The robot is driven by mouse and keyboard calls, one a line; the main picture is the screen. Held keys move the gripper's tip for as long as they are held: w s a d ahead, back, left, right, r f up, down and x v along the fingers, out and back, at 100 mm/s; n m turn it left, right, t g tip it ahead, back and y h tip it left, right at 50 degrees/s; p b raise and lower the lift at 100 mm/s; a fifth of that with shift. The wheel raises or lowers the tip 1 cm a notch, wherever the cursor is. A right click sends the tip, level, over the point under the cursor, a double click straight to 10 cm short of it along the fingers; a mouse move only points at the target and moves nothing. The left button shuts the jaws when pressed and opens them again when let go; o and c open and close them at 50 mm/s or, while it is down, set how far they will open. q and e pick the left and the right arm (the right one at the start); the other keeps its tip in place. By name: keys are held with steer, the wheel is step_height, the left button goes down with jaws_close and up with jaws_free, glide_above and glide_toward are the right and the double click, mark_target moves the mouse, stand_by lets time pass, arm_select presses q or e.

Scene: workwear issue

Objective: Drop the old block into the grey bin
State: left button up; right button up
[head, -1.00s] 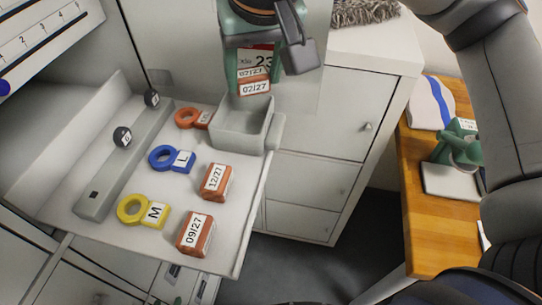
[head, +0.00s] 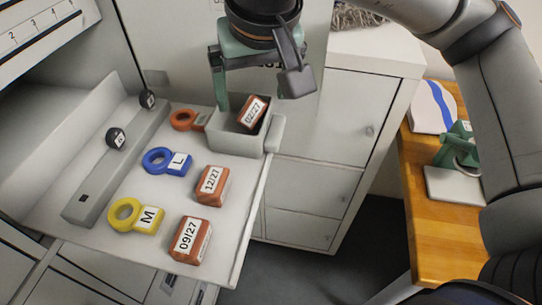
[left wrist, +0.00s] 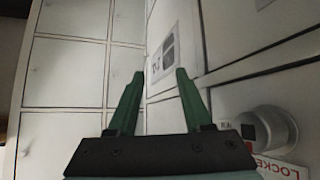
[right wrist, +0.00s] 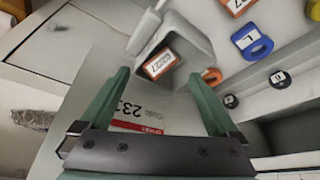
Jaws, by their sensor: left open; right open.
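The orange-brown block labelled 02/27 (head: 252,112) sits tilted inside the small grey bin (head: 236,143) on the shelf. The right wrist view also shows the block (right wrist: 160,65) within the bin's walls (right wrist: 190,38). My right gripper (head: 247,98) is open above the bin, its fingers apart from the block; they also show spread in the right wrist view (right wrist: 157,74). Blocks labelled 12/27 (head: 212,186) and 09/27 (head: 191,241) stand near the shelf's front edge. My left gripper (left wrist: 160,74) is open and empty, facing pale cabinet fronts.
Orange (head: 183,120), blue (head: 165,161) and yellow (head: 135,216) ring tags lie on the shelf (head: 215,262). A grey rail (head: 110,165) with black knobs is behind them. A wooden table (head: 430,235) stands at the right beyond a white cabinet (head: 310,130).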

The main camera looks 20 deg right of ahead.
steer(key=v, duration=1.2)
steer(key=shift+r+p, duration=0.3)
steer(key=shift+s, duration=0.1)
